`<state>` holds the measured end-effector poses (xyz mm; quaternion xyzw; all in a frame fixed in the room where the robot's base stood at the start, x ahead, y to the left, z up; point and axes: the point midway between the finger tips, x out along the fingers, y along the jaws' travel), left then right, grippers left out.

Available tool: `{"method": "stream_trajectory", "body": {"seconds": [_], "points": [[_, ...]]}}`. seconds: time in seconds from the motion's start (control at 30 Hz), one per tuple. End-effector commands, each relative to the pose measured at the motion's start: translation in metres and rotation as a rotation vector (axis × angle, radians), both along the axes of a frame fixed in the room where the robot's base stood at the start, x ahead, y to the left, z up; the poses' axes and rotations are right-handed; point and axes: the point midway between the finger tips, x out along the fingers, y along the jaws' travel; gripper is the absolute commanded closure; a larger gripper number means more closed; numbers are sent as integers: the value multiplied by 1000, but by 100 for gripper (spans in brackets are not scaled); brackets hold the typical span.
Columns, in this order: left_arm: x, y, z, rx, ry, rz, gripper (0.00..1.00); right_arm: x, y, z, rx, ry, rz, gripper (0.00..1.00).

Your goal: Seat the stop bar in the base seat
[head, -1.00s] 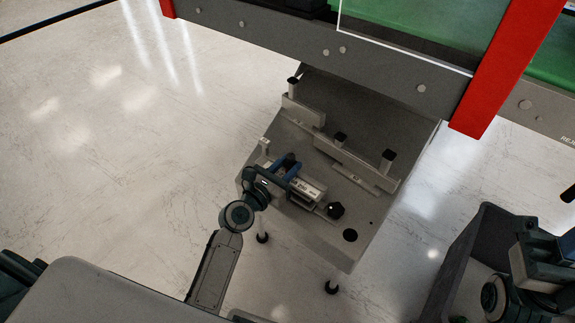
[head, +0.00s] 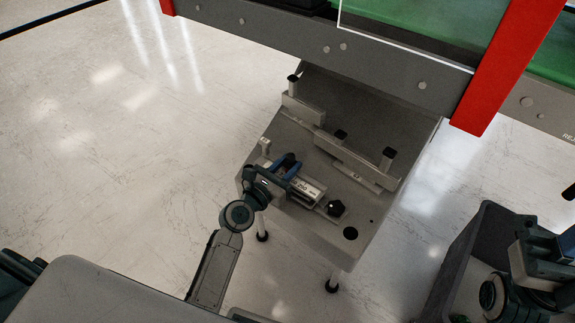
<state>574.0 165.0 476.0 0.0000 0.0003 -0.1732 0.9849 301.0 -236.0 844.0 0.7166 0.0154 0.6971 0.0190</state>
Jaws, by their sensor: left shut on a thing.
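My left gripper (head: 287,168), with blue fingertips, is low over the sloping grey table. It is shut on a pale labelled bar (head: 309,188), which looks like the stop bar. The bar lies along the table's near side, its left part hidden by the gripper. A black knob (head: 336,208) is just beyond its right end. The base seat cannot be told apart clearly, and whether the bar is seated or just above the surface cannot be told. My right gripper (head: 548,262) is at the lower right, over a dark bin; its fingertips are not clear.
Pale rails (head: 350,163) with black-topped posts (head: 389,154) stand behind the bar on the grey table (head: 390,122). A conveyor frame (head: 290,45) with a red upright (head: 510,70) runs behind. The dark bin (head: 470,235) is at right. Open floor lies left.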

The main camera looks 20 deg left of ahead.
Motion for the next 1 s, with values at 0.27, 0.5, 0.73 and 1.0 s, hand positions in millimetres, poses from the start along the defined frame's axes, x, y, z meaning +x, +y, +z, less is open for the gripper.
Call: {"method": "stream_trajectory", "body": {"seconds": [0.27,0.5,0.73,1.0], "points": [[0,0,-3,-1,-3,1,100,0,0,-3,-1,0,0,64],[0,0,-7,-1,-3,1,100,-1,0,-5,-1,-1,0,64],[0,0,-10,-2,-2,1,100,-2,0,-7,-1,-3,0,64],[0,0,-10,-1,-2,0,46,-2,0,-7,-1,-3,0,64]]}}
